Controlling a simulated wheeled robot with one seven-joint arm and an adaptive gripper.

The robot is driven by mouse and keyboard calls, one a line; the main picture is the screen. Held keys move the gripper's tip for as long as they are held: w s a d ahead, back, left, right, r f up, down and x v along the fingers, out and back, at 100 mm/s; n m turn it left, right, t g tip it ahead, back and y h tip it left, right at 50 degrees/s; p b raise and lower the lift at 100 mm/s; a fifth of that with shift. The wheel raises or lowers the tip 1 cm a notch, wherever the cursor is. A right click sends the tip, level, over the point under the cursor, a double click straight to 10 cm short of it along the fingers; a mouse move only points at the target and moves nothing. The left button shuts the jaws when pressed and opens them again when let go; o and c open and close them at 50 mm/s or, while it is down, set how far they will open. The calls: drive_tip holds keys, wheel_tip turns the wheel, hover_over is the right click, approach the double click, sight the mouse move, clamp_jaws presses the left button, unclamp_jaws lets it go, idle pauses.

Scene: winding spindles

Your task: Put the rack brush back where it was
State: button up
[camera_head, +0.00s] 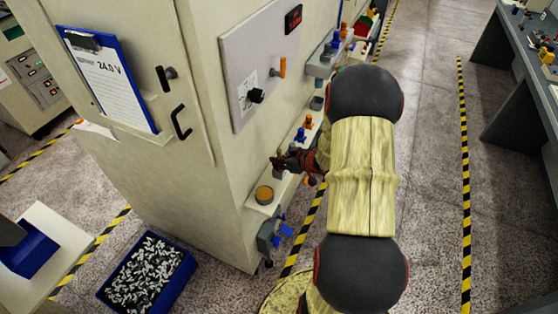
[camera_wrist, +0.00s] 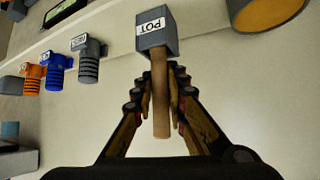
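A wooden handle (camera_wrist: 160,100), which I take to be the rack brush's, sticks out of a grey block labelled POT (camera_wrist: 155,30) in the wrist view. I see no bristles. My gripper (camera_wrist: 161,85) has its fingers close in on both sides of the handle and looks shut on it. The handle's free end points back toward the wrist. In the head view my gripper (camera_head: 284,163) is low at the cabinet's side, over the narrow ledge, and the handle cannot be made out there.
Grey, blue and orange labelled pegs (camera_wrist: 58,72) line the ledge on one side of the block; a round orange-topped pot (camera_wrist: 262,14) is on the other. In the head view, a blue bin of small parts (camera_head: 147,276) stands on the floor by the cabinet (camera_head: 195,170). The striped aisle is open.

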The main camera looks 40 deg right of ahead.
drive_tip(key=o, duration=0.6)
drive_tip(key=shift+c, duration=0.2)
drive_tip(key=v, duration=1.2)
